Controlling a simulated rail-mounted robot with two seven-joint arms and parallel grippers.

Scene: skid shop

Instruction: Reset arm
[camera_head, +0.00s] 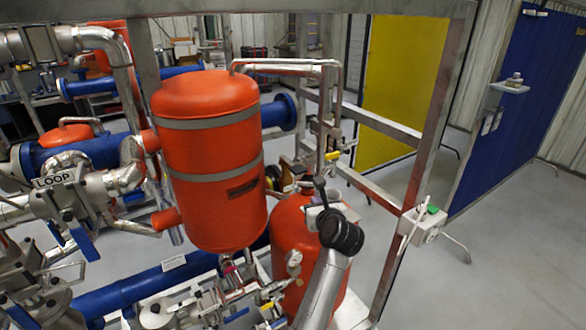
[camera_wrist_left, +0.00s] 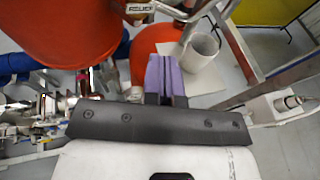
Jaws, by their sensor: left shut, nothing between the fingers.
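My left arm (camera_head: 325,285) rises from the bottom of the head view, with a black wrist joint in front of the lower orange tank (camera_head: 292,225). My left gripper (camera_head: 320,188) is small and partly hidden there, beside the pipework above this tank. In the left wrist view the purple fingers of the left gripper (camera_wrist_left: 165,75) are together, with nothing between them. They point toward the orange tank and a white cup-like cylinder (camera_wrist_left: 198,52). Whether the fingers touch anything is hard to tell. My right gripper is in neither view.
A large orange tank (camera_head: 210,150) stands left of the arm. A metal frame post (camera_head: 435,125) and a white box with a green top (camera_head: 424,222) stand to the right. A pipe with a relief label (camera_wrist_left: 140,8) lies ahead. Open floor (camera_head: 500,270) is at right.

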